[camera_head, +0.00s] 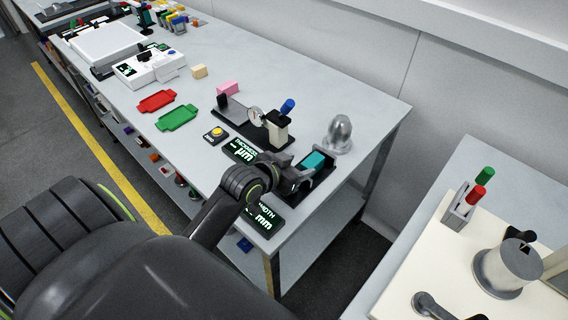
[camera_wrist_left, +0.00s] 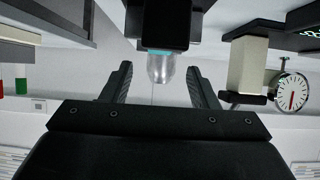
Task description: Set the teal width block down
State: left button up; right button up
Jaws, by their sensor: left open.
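The teal width block (camera_head: 316,160) sits in the black width fixture (camera_head: 325,181) near the right end of the bench. In the left wrist view only a thin teal edge of the block (camera_wrist_left: 168,51) shows, against the dark fixture (camera_wrist_left: 165,28). My left gripper (camera_head: 303,176) is at the near side of the block, with its jaws apart. In the left wrist view the fingers of the left gripper (camera_wrist_left: 159,72) are spread with nothing held between them. My right gripper is not seen in either view.
A dial gauge stand (camera_head: 265,124) and a silver dome (camera_head: 341,133) are close to the fixture. A width display (camera_head: 262,218) lies under my arm. Red (camera_head: 157,100) and green (camera_head: 178,117) trays and a pink block (camera_head: 228,88) lie farther left. The bench's right edge is close.

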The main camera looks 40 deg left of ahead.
pick_arm(q)
jog(key=v, duration=0.4)
jog(key=shift+s, duration=0.15)
jog(key=shift+v, duration=0.8)
